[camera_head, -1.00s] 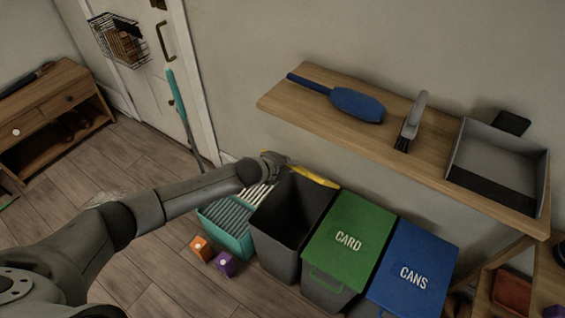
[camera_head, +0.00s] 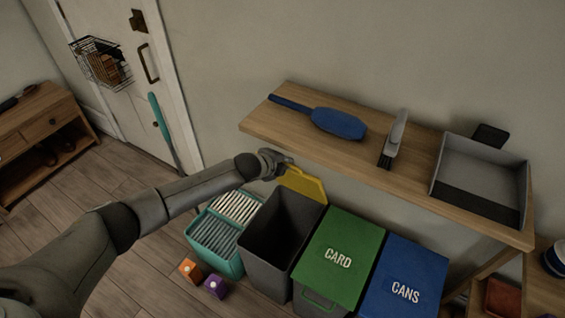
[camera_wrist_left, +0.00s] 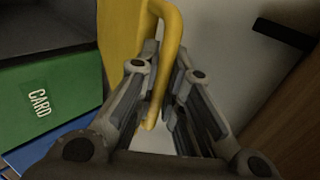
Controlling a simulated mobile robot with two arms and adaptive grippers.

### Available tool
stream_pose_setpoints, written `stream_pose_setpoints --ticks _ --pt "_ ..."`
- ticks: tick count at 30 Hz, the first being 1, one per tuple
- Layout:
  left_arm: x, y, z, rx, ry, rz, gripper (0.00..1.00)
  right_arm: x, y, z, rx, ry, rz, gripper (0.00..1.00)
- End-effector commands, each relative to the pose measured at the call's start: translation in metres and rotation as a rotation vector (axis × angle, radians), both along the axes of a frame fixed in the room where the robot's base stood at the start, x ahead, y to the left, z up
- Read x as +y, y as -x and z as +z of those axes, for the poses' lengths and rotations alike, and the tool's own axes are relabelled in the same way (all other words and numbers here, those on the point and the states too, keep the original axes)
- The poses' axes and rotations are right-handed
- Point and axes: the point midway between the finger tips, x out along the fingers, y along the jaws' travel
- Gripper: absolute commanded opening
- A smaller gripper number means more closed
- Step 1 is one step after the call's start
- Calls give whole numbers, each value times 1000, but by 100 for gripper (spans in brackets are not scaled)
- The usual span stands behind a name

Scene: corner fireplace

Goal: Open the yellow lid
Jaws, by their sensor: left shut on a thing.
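The yellow lid (camera_head: 305,186) stands raised at the back edge of an open grey bin (camera_head: 273,240), with its face showing. The bin's dark inside is visible. My left gripper (camera_head: 277,163) is at the lid's upper left corner, beneath the shelf's front edge. In the left wrist view the gripper (camera_wrist_left: 160,72) is shut on the lid's yellow handle (camera_wrist_left: 168,35), with the lid's panel (camera_wrist_left: 118,40) beside it to the left. The fingers hide part of the handle. My right gripper is not in view.
A green CARD bin (camera_head: 340,255) and a blue CANS bin (camera_head: 408,275) stand to the right. A wooden shelf (camera_head: 365,160) overhangs closely behind.

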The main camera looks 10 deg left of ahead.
Motion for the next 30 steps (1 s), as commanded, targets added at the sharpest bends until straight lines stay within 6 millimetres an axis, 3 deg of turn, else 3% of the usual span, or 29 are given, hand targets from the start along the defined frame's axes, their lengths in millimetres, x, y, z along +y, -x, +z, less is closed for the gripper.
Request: stream_pose_setpoints --ticks 3,4,9,20,30 --pt "-1 -1 2 -3 3 -2 0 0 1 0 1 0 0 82" --pt "-1 0 2 -3 3 -2 13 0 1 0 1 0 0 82" --pt "-1 -1 2 -3 2 -1 31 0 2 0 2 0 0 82" --pt "1 1 2 -1 0 0 31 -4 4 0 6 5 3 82" --pt "11 29 27 -4 1 -1 31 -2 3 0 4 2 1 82"
